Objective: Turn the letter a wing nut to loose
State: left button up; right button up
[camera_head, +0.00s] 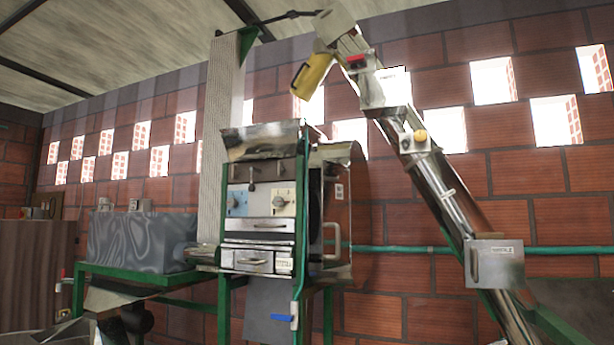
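The pulper machine (258,225) stands in the middle of the view on a green frame. Its front has a blue plate (237,201) at the left and a pale plate (283,204) at the right, each with a small dark fitting near its middle. Two small dark parts stick out above these plates. I cannot read any letters there, so I cannot tell which part is wing nut a. Neither of my grippers is in view.
A steel elevator tube (440,190) slopes down to the right, with a grey box (494,263) on it. A grey tank (140,241) stands at the left. A green pipe (400,249) runs along the brick wall (380,300). A blue-handled valve (284,318) hangs below the machine.

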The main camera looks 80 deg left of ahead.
aim_at(235, 173)
jog(key=u, duration=3.1)
jog(key=i+l, duration=0.1)
jog(key=i, duration=0.15)
